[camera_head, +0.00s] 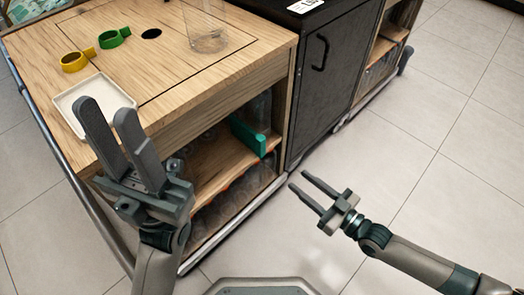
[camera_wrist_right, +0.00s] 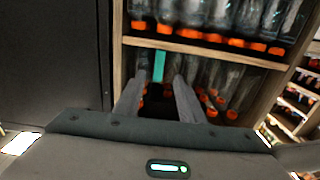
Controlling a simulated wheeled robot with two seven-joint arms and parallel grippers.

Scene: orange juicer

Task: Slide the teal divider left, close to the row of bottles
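The teal divider (camera_head: 247,136) stands upright on the shelf of the wooden cabinet, near its right end. In the right wrist view the divider (camera_wrist_right: 158,66) is a narrow teal strip just beyond the fingers. Bottles (camera_wrist_right: 240,92) with orange caps stand near it; in the head view they are dim behind the cabinet opening. My right gripper (camera_head: 298,181) is open and empty, outside the cabinet and apart from the divider. Its fingers (camera_wrist_right: 157,84) point into the cabinet. My left gripper (camera_head: 105,108) is open and empty, in front of the cabinet's left part.
A dark cabinet (camera_head: 325,60) stands right of the shelf. The tiled floor (camera_head: 440,150) at right is clear.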

